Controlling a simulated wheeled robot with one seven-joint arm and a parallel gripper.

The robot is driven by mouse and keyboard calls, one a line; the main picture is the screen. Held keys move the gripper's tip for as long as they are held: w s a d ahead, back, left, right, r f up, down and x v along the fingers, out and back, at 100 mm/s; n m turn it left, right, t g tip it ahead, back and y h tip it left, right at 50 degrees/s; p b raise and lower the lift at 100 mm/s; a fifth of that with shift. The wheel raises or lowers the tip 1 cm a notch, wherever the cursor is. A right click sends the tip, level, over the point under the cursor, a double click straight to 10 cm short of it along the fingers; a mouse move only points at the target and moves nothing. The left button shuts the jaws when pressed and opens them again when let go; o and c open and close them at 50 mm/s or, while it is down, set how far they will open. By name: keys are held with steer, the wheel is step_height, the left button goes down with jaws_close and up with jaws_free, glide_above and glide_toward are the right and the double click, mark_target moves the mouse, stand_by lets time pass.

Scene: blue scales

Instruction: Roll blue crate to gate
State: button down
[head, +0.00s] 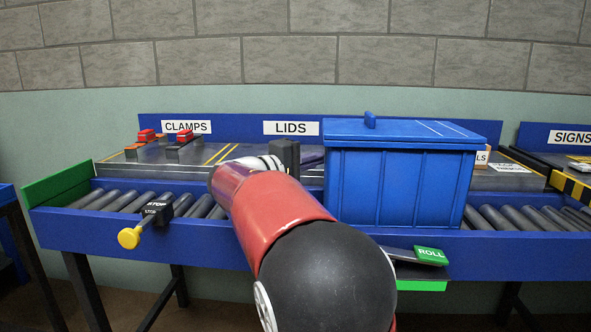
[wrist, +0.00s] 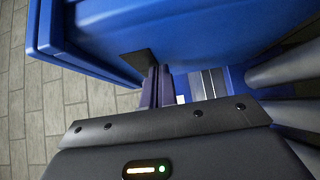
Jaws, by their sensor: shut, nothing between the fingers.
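The blue crate (head: 400,185), with a blue lid and a small knob on top, sits upright on the grey rollers right of centre in the head view. Its wall and lid edge fill the top of the wrist view (wrist: 190,35). My gripper (head: 286,156) is just left of the crate, partly hidden by my arm. In the wrist view its fingers (wrist: 157,84) are shut and empty, close to the crate wall; I cannot tell if they touch it. No part is labelled gate; a green end board (head: 58,186) stands at the conveyor's left end.
A black STOP block (head: 158,210) with a yellow knob is on the conveyor's front rail at left. A green ROLL plate (head: 430,255) is below the crate. Bare rollers (head: 108,199) lie to the left. Red clamps (head: 146,136) rest on the shelf behind. A yellow-black striped edge (head: 570,186) is at right.

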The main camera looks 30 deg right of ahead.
mark_target(466, 165)
steer(key=s+d+b, duration=0.3)
steer(key=s+d, duration=0.3)
steer(key=d, duration=0.3)
steer(key=s+d+b, duration=0.4)
steer(key=s+d, duration=0.2)
steer(key=d, duration=0.3)
steer(key=s+d+b, duration=0.3)
steer(key=s+d, duration=0.4)
steer(key=d, duration=0.3)
steer(key=shift+b, duration=0.3)
steer(key=shift+w, duration=0.1)
